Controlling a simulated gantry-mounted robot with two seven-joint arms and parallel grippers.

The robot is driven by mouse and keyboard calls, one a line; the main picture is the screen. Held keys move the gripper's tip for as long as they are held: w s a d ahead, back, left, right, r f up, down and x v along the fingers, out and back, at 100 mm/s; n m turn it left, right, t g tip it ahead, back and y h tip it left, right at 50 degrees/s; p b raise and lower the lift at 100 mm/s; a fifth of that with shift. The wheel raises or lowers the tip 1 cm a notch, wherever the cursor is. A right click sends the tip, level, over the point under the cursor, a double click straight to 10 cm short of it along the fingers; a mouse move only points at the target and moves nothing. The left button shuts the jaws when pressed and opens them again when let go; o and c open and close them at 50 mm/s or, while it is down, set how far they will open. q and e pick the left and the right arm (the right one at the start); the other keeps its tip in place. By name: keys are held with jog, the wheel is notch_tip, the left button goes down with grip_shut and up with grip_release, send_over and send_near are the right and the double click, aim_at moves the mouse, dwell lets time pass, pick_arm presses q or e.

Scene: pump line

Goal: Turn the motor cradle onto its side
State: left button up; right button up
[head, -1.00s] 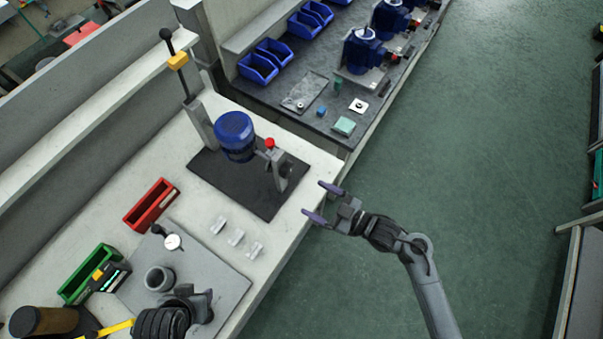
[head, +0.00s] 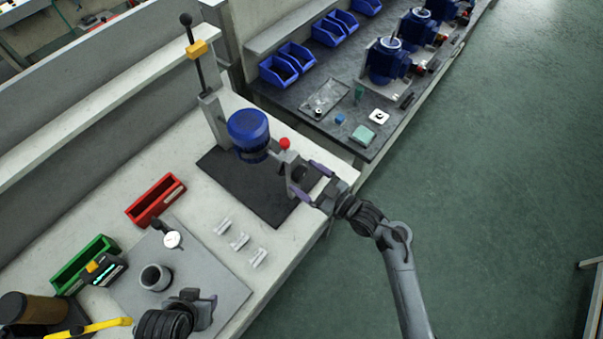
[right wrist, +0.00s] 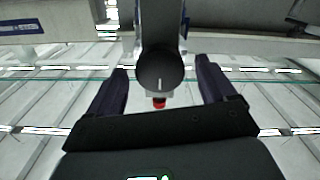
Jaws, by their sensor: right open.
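The motor cradle stands on a dark mat (head: 262,205). It holds a blue motor (head: 248,130) upright, and a grey end bracket (head: 288,176) with a red knob (head: 285,143) is on its right. My right gripper (head: 307,182) is open at that bracket, its fingers on either side of a black round knob (head: 299,173). In the right wrist view the black knob (right wrist: 160,72) sits between the open fingers, and I cannot tell whether they touch it. My left gripper (head: 206,308) is over the front of a grey plate; its jaw opening is unclear.
A lever post (head: 213,118) stands behind the motor. Red (head: 155,200) and green (head: 83,264) bins, a dial gauge (head: 172,239), a grey ring (head: 155,277) and several small pale blocks (head: 239,241) lie on the bench.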

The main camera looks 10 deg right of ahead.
jog(key=shift+x, duration=1.15)
jog(key=c, duration=1.5)
jog(key=shift+s+r+m+p, duration=0.1)
jog(key=shift+r+m+p, duration=0.1)
jog(key=shift+m+p, duration=0.8)
jog(key=shift+p, duration=0.2)
jog(key=shift+f+m, duration=0.2)
jog(key=shift+m, duration=0.2)
jog(key=o, duration=1.5)
